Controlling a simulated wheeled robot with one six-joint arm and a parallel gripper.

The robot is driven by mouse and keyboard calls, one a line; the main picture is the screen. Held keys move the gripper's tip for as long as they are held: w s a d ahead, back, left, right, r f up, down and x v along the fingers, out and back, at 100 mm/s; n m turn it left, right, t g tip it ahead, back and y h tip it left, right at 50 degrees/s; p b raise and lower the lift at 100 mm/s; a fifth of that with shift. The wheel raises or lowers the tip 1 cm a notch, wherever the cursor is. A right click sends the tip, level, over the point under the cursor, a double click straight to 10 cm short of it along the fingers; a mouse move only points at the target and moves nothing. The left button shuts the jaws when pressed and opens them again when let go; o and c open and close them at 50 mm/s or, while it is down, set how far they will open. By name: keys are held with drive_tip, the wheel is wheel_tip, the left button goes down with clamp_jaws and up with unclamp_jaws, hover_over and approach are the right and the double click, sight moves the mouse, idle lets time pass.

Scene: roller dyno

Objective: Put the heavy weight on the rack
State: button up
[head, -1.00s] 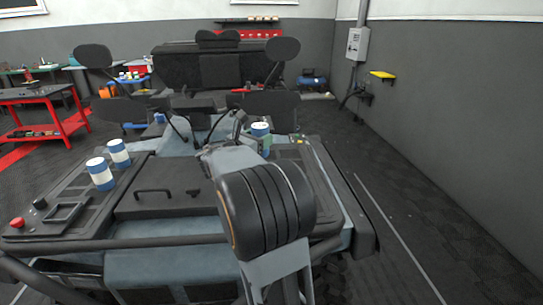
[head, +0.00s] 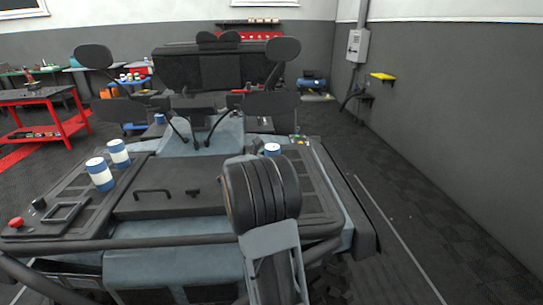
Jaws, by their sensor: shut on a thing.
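A blue and white can-shaped weight (head: 272,149) shows just above my arm's black elbow, right of the machine's middle. Its lower part is hidden. My gripper is hidden behind my own arm, so its fingers and their contact with this weight do not show. Two similar blue and white weights stand upright on the machine's left deck, one nearer (head: 99,174) and one behind it (head: 118,153). A small blue one (head: 159,119) shows farther back. I cannot tell which part is the rack.
A red cart (head: 50,120) is at left. The floor at right (head: 420,200) is clear.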

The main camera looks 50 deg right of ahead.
drive_tip(key=shift+f, duration=0.2)
drive_tip(key=o, duration=1.2)
drive_tip(key=shift+c, duration=0.2)
drive_tip(key=shift+a+r, duration=0.25)
drive_tip(key=a, duration=0.7)
drive_tip(key=s+a, duration=0.1)
drive_tip(key=a, duration=0.3)
drive_tip(key=shift+a+b, duration=0.3)
drive_tip(key=shift+b, duration=0.1)
drive_tip(key=shift+s, duration=0.1)
